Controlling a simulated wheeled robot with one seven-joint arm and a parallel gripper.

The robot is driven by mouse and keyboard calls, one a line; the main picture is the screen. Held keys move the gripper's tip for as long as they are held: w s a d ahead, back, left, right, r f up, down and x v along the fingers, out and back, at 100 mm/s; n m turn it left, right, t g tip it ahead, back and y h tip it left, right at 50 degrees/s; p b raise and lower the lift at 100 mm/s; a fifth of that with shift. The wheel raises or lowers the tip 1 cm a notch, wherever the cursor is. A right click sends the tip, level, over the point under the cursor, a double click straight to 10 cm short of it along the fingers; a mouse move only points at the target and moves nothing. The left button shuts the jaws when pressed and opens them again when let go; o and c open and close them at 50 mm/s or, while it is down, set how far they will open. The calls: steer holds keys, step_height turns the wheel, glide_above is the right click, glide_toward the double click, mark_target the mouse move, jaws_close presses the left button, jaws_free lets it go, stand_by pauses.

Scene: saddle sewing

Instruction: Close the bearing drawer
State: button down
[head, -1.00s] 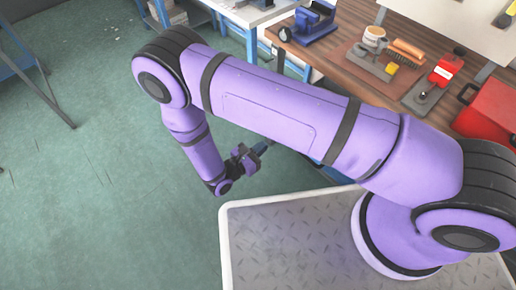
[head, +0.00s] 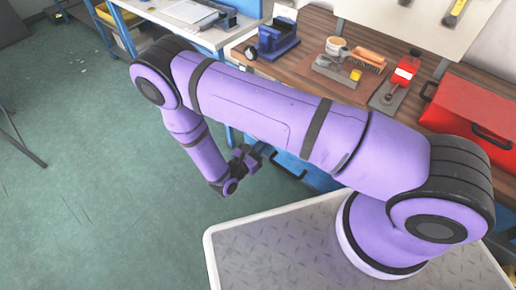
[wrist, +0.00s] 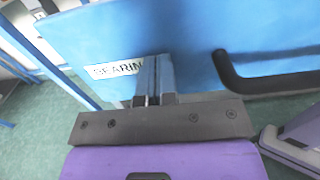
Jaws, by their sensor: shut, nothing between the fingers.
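The bearing drawer's blue front (wrist: 190,35) fills the upper part of the wrist view. It carries a white label (wrist: 113,69), partly covered, that reads "BEARIN". A black bar handle (wrist: 265,82) is on the front to the right. My gripper (wrist: 152,62) is shut and empty, its fingertips over the front beside the label and left of the handle; I cannot tell whether they touch it. In the head view my gripper (head: 258,150) is below the workbench edge, next to the blue drawer unit (head: 315,180), which my arm mostly hides.
A second bench (head: 200,30) stands at the back left. The green floor (head: 90,170) at left is mostly clear.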

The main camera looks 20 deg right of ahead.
steer(key=x, duration=2.3)
steer(key=shift+w+d, duration=0.15)
steer(key=shift+d, duration=0.05)
steer(key=shift+x, duration=0.75)
steer(key=shift+d+r, duration=0.1)
steer(key=shift+d, duration=0.05)
